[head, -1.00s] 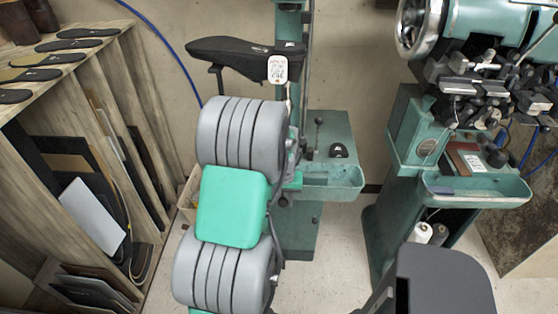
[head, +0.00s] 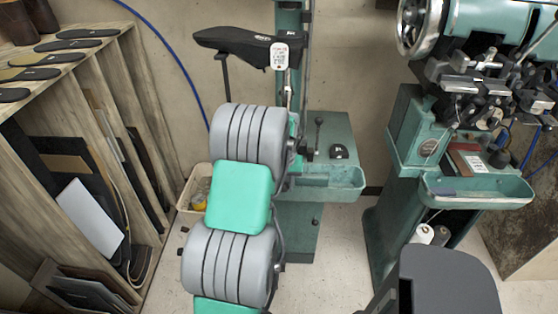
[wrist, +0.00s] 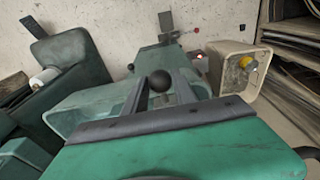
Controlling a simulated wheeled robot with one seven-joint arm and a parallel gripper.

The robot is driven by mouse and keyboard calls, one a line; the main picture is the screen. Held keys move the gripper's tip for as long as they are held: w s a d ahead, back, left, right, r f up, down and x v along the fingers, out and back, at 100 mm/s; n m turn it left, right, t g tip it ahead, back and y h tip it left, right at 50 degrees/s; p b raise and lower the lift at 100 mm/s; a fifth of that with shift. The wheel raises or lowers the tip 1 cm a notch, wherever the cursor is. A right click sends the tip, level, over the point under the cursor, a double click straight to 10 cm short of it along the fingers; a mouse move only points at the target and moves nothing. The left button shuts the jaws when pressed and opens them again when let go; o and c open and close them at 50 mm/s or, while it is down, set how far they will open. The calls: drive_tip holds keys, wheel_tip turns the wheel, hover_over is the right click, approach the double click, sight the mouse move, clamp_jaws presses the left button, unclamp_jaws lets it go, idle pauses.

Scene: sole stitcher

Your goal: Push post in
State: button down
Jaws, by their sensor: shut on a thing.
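My gripper (wrist: 160,80) shows in the wrist view, its two grey fingers converging on a round black knob (wrist: 159,81). The fingers are shut on it. In the head view my ribbed grey and green arm hides the gripper and what it holds. I cannot tell for certain which part is the post. A thin dark upright post (head: 226,78) stands under the long black horn (head: 232,40), its lower end behind my arm. A white label (head: 280,55) is at the horn's right side.
A green pedestal with a tray (head: 345,185) and a black-knobbed lever (head: 318,135) stands right of my arm. A beige bin (head: 183,203) is left. The stitching machine (head: 480,75) is at right, wooden shelving (head: 120,60) at left.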

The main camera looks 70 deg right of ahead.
drive_tip(key=shift+w+d+b, duration=0.2)
drive_tip(key=shift+w+d, duration=0.05)
drive_tip(key=shift+d, duration=1)
drive_tip(key=shift+w+d+b, duration=0.15)
drive_tip(key=shift+w+d, duration=0.15)
drive_tip(key=shift+d, duration=1)
drive_tip(key=shift+w+d+b, duration=0.2)
drive_tip(key=shift+w+d, duration=0.05)
drive_tip(key=shift+d, duration=1)
drive_tip(key=shift+r, duration=0.1)
drive_tip(key=shift+d, duration=0.1)
drive_tip(key=c, duration=0.8)
unclamp_jaws()
drive_tip(key=shift+c, duration=0.2)
drive_tip(key=shift+s+a+r+p, duration=0.1)
drive_tip(key=shift+a+r+p, duration=0.25)
drive_tip(key=shift+r+p, duration=0.55)
drive_tip(key=shift+s+a+r+p, duration=0.1)
drive_tip(key=shift+a+r+p, duration=0.25)
drive_tip(key=shift+r, duration=1)
drive_tip(key=shift+a+r+p, duration=0.35)
drive_tip(key=shift+r+p, duration=0.3)
drive_tip(key=shift+r, duration=0.5)
